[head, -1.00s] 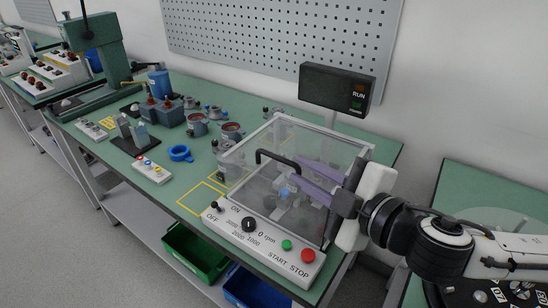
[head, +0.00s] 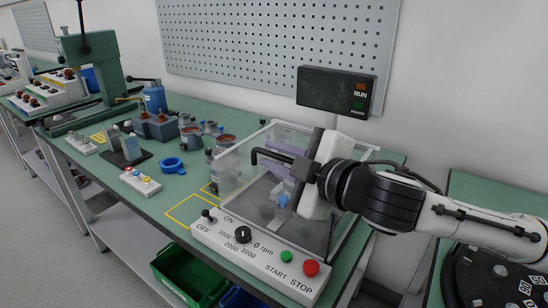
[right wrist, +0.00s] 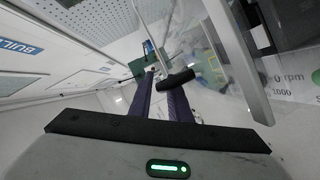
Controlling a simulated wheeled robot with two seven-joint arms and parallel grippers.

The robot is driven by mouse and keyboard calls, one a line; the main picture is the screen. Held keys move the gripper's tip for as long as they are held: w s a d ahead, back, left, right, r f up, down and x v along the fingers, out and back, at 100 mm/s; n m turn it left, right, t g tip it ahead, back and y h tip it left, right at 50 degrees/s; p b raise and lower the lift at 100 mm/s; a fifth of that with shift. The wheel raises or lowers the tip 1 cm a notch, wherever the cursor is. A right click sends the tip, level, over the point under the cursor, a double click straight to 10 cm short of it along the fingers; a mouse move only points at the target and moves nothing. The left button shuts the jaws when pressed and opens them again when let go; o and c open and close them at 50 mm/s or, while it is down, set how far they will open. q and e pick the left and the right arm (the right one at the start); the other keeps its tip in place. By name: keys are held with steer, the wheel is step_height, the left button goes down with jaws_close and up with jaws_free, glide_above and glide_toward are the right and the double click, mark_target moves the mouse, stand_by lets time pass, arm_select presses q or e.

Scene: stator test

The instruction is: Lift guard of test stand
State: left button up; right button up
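The test stand (head: 255,268) has a clear box guard (head: 235,185) with a grey frame, closed over the stand. A black bar handle (head: 273,156) is on the guard. My right gripper (head: 272,160) reaches in from the right, its purple fingers apart at the handle. In the right wrist view, the two fingers (right wrist: 158,80) have a gap between them. The black handle (right wrist: 177,80) overlaps the right finger there; I cannot tell whether it lies between the fingers. Parts inside the guard are blurred through the clear panel. My left gripper is out of view.
A RUN display (head: 337,91) stands behind the guard. A knob (head: 243,234), green button (head: 286,256) and red button (head: 311,268) are on the front panel. A blue ring (head: 172,165), stators and fixtures occupy the bench to the left. An empty yellow-outlined square (head: 188,209) lies beside the stand.

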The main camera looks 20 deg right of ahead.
steer(key=shift+w+a, duration=0.1)
steer(key=shift+w, duration=0.1)
jaws_close()
